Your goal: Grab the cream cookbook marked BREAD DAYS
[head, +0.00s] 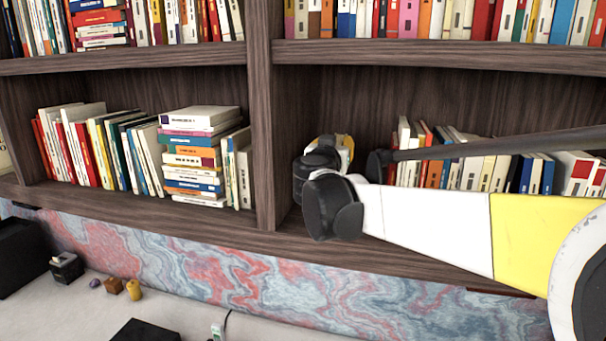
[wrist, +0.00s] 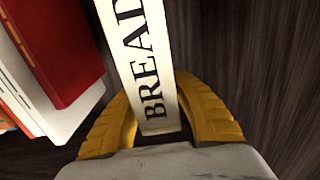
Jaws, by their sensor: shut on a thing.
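The cream cookbook (wrist: 146,65) fills the middle of the wrist view. Its spine faces me and reads BREAD in black letters; the rest of the title is out of view. My gripper (wrist: 155,108) has its yellow fingers closed on both sides of the lower spine and holds the book. In the head view my gripper (head: 343,146) reaches into the right-hand lower shelf bay, close to the upright divider. The cookbook is hidden there behind my wrist and arm.
Red and white books (wrist: 60,50) stand close at the left in the wrist view. Dark wood (wrist: 235,50) is bare at the right. The shelf divider (head: 263,120) is left of my gripper. A row of books (head: 470,160) stands to its right.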

